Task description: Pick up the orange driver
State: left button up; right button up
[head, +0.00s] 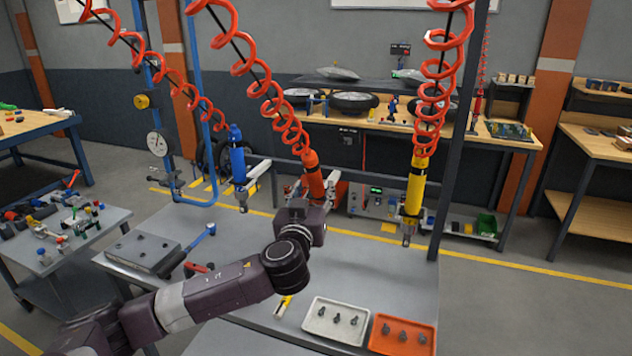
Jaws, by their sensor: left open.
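The orange driver (312,172) hangs upright from a red coiled hose, between a blue driver (237,162) on the left and a yellow driver (414,188) on the right. My left arm reaches in from the lower left. Its gripper (316,198) is at the lower part of the orange driver, open. My wrist hides the driver's lower end and most of the fingers, so I cannot tell whether they touch it. My right gripper is out of view.
Below is a grey worktable (240,230) with a dark fixture plate (143,250) at left. A white tray (310,328) and an orange tray (376,346) with small parts sit at the front right. A dark post (451,170) stands right of the yellow driver.

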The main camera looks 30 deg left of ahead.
aim_at(314, 184)
pick_arm(q)
jog(key=p+x, duration=0.2)
jog(key=x, duration=0.1)
jog(key=shift+w+a+r+p, duration=0.2)
jog(key=shift+w+a+p, duration=0.05)
jog(key=shift+a+p, duration=0.1)
jog(key=shift+w+a+f, duration=0.25)
jog(key=shift+w+f, duration=0.05)
jog(key=shift+w, duration=0.35)
grip_shut()
jog(key=shift+r, duration=0.2)
